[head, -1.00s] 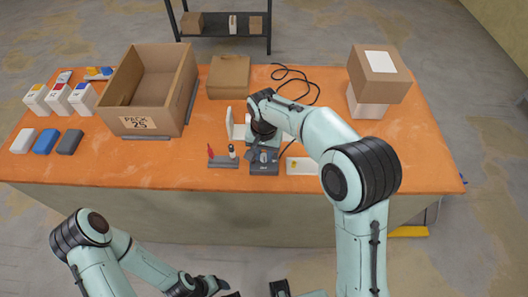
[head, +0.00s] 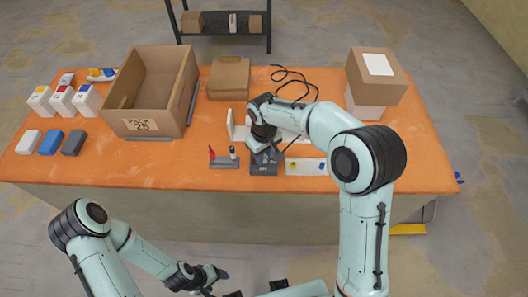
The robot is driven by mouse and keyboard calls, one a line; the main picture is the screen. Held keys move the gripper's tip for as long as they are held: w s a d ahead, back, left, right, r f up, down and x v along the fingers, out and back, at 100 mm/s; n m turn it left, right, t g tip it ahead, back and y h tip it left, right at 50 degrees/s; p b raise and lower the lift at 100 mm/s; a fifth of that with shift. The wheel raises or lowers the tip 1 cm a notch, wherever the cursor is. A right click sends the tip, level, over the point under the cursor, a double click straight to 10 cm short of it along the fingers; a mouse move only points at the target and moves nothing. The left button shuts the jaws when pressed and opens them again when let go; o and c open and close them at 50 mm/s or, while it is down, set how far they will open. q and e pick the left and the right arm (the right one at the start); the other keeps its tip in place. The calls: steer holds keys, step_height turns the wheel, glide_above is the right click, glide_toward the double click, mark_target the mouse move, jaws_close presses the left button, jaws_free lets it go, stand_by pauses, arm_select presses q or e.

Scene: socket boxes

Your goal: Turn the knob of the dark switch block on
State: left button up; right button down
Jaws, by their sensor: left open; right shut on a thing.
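The dark switch block (head: 264,169) sits near the front edge of the orange table, in the middle of the head view. My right gripper (head: 265,154) points down over the block and is shut on its knob. The knob itself is mostly hidden by the fingers, so its angle cannot be told. My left gripper (head: 214,277) is open and empty, low in front of the table and well away from the block.
A white strip (head: 307,167) with coloured spots lies right of the block. A large open carton (head: 147,122) and a black cable (head: 298,82) lie further back.

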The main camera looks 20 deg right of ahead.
steer(key=n+p, duration=0.1)
steer(key=n, duration=0.3)
steer(key=shift+r, duration=0.1)
arm_select(q)
steer(key=shift+w+r+p, duration=0.4)
steer(key=shift+w+r, duration=0.8)
steer(key=shift+r, duration=0.1)
arm_select(e)
steer(key=shift+n, duration=1.8)
steer(key=c, duration=0.9)
jaws_free()
arm_select(q)
steer(key=shift+w+r+p, duration=0.55)
steer(key=shift+w+r, duration=0.25)
steer(key=shift+w, duration=0.15)
arm_select(e)
step_height(320, 180, up, 13)
steer(key=shift+r, duration=0.15)
